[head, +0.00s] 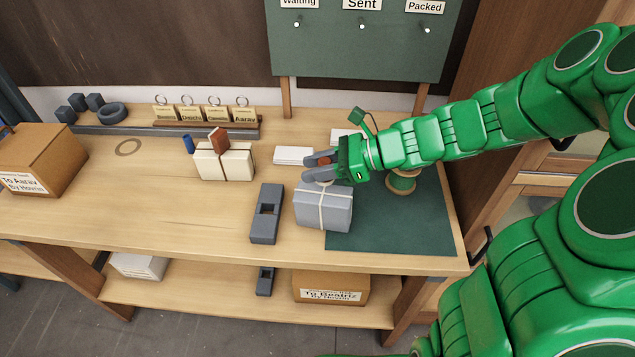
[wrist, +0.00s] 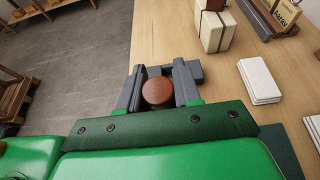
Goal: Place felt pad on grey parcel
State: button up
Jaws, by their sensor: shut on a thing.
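The grey parcel (head: 313,211), tied with white string, lies on the bench just in front of and below my gripper. The held piece appears above the parcel's back edge; I cannot tell how large the gap is. I cannot make out the parcel in the wrist view, where my gripper blocks much of the near area.
A dark grey slotted block (head: 265,228) stands left of the parcel. A green mat (head: 390,228) lies under its right side, with a spool (head: 402,182) behind. The left bench front is clear.

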aim_at(317, 193)
jog(key=shift+f, duration=2.4)
jog(key=o, duration=1)
jog(key=shift+f, duration=0.1)
jog(key=shift+o, duration=0.2)
